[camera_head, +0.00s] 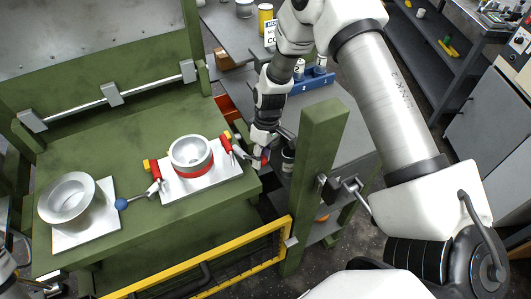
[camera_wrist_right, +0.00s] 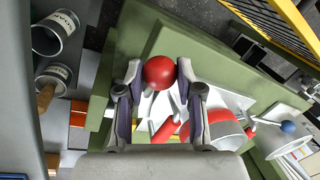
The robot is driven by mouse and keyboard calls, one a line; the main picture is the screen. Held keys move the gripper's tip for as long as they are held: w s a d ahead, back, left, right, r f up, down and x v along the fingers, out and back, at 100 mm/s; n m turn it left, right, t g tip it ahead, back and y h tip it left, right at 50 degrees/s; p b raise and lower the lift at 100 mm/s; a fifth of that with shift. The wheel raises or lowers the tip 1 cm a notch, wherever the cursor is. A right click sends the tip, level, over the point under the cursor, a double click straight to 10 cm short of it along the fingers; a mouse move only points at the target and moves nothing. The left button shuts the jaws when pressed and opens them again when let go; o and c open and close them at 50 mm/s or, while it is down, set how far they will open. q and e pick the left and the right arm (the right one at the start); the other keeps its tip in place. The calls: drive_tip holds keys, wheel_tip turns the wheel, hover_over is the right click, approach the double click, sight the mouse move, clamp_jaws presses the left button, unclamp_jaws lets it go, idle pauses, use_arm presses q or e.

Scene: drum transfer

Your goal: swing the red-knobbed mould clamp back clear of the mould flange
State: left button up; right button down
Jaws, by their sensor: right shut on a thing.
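The mould (camera_head: 190,152) is a pale metal cup with a red band, standing on a white plate (camera_head: 205,186) on the green bench. The red-knobbed clamp (camera_head: 228,143) is at its right side, with a red and yellow part near the flange; I cannot tell whether it touches. Its lever reaches right to the red knob (camera_wrist_right: 159,72). My right gripper (camera_head: 263,152) is shut on the knob, with one finger on each side in the right wrist view (camera_wrist_right: 160,78). A blue-knobbed clamp (camera_head: 152,175) is on the mould's left.
A second metal bowl (camera_head: 68,198) stands on a white plate at the bench's left. A green post (camera_head: 316,165) rises right of my right gripper. A yellow guard rail (camera_head: 215,262) runs along the front. A grey table (camera_head: 235,40) with cans is behind.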

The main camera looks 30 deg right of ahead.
drive_tip(key=shift+s+a+f+m+t+b, duration=0.15)
drive_tip(key=shift+a+m+b, duration=0.15)
drive_tip(key=shift+a+m, duration=0.5)
drive_tip(key=shift+s+a+m+t+b, duration=0.15)
drive_tip(key=shift+a+m+b, duration=0.2)
drive_tip(key=shift+m, duration=0.75)
drive_tip(key=c, duration=1)
unclamp_jaws()
drive_tip(key=shift+o, duration=1.3)
drive_tip(key=shift+w+a, duration=0.1)
drive_tip(key=shift+w, duration=0.1)
wheel_tip(320, 180, up, 12)
drive_tip(key=d, duration=0.2)
drive_tip(key=shift+w+d+f, duration=0.1)
drive_tip(key=shift+w, duration=0.05)
